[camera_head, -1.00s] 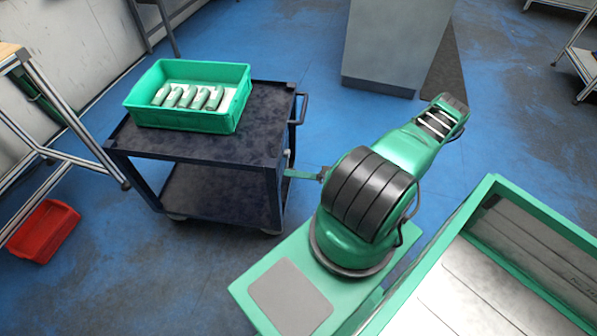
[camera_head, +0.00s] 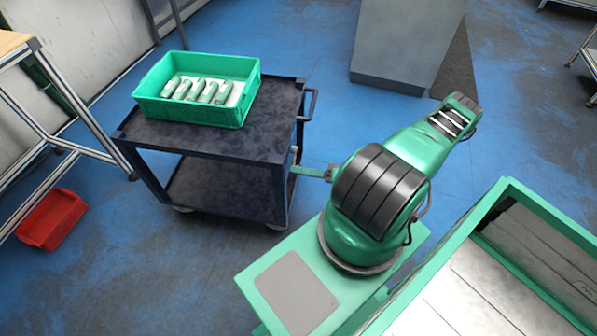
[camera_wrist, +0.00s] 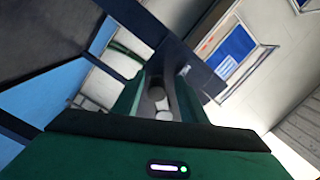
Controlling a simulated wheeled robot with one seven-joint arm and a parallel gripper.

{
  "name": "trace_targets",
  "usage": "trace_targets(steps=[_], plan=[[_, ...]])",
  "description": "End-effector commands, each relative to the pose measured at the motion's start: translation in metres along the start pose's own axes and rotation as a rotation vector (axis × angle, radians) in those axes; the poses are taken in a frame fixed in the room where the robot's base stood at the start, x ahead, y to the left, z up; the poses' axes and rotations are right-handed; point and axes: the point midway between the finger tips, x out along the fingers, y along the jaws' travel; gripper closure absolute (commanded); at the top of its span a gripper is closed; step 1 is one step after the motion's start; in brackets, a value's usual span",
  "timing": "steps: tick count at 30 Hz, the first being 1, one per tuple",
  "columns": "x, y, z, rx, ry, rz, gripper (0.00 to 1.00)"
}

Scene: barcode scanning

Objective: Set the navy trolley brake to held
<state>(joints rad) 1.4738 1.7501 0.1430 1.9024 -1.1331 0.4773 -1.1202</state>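The navy trolley (camera_head: 225,143) stands left of my arm in the head view, with two dark shelves and a push handle (camera_head: 312,104) on its right side. A small pale part (camera_head: 293,156), perhaps the brake lever, shows at its right side, too small to read its setting. My gripper (camera_head: 304,171) reaches left to that side, its thin green fingers close to the corner post. In the wrist view the gripper's fingers (camera_wrist: 158,92) stand apart, with rounded grey parts (camera_wrist: 162,105) showing between them. I cannot tell whether they touch.
A green bin (camera_head: 190,112) with several pale bottles sits on the trolley's top shelf. A red bin (camera_head: 52,222) lies on the floor at left, by a metal-framed table (camera_head: 85,112). A grey cabinet (camera_head: 405,45) stands behind. Blue floor is clear between trolley and cabinet.

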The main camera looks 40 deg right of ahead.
Motion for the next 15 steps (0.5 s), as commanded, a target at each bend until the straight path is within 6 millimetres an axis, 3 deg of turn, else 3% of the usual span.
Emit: trace_targets(steps=[5,15], plan=[[-0.016,0.002,-0.001,-0.002,0.001,0.005,0.61],[-0.079,0.001,0.0,0.0,0.001,0.003,0.61]])
